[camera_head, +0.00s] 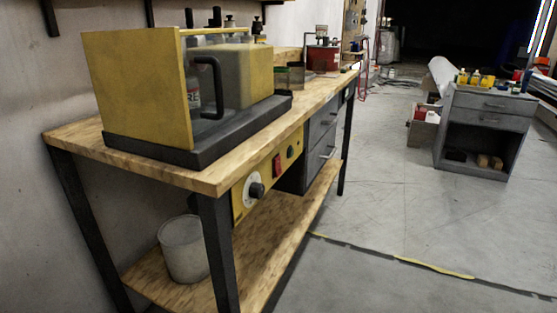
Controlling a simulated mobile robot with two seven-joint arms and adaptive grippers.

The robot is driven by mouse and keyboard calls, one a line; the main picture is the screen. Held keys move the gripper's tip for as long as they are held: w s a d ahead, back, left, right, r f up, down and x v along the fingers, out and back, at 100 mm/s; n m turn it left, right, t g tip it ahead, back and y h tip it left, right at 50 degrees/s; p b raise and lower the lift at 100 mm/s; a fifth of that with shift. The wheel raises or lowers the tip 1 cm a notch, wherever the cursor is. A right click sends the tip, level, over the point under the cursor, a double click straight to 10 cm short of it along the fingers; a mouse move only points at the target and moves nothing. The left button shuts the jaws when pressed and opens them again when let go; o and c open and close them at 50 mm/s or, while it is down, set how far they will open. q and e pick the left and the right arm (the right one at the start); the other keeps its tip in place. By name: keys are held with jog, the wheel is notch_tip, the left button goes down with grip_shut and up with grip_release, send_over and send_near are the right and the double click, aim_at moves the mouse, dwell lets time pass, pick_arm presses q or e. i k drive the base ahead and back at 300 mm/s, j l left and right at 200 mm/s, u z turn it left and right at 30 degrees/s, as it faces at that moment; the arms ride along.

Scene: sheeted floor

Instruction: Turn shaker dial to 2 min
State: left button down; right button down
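The shaker (137,90) stands on the wooden workbench, with yellow panels, a black handle and a dark base tray. Its yellow control panel (268,176) is under the bench top on the front side. The dial (256,190) is a dark knob on a round white scale at the panel's near end. The scale marks are too small to read, so I cannot tell its setting. A red switch (277,166) and a small dark knob (291,152) sit farther along the panel. Neither of my grippers is in view.
The workbench (75,133) has dark legs, grey drawers (322,140) and a lower shelf holding a grey bucket (184,249). A red container (322,58) stands at its far end. A grey cabinet (490,103) with bottles on top is at the back right. The floor (400,205) right of the bench is clear.

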aim_at(256, 190)
jog(key=k+l, duration=0.1)
jog(key=l, duration=0.5)
jog(key=k+l, duration=0.1)
jog(key=l, duration=1.15)
jog(key=k+l, duration=0.15)
jog(key=l, duration=0.5)
jog(key=i+j, duration=0.1)
jog(key=j, duration=0.5)
jog(key=i, duration=0.05)
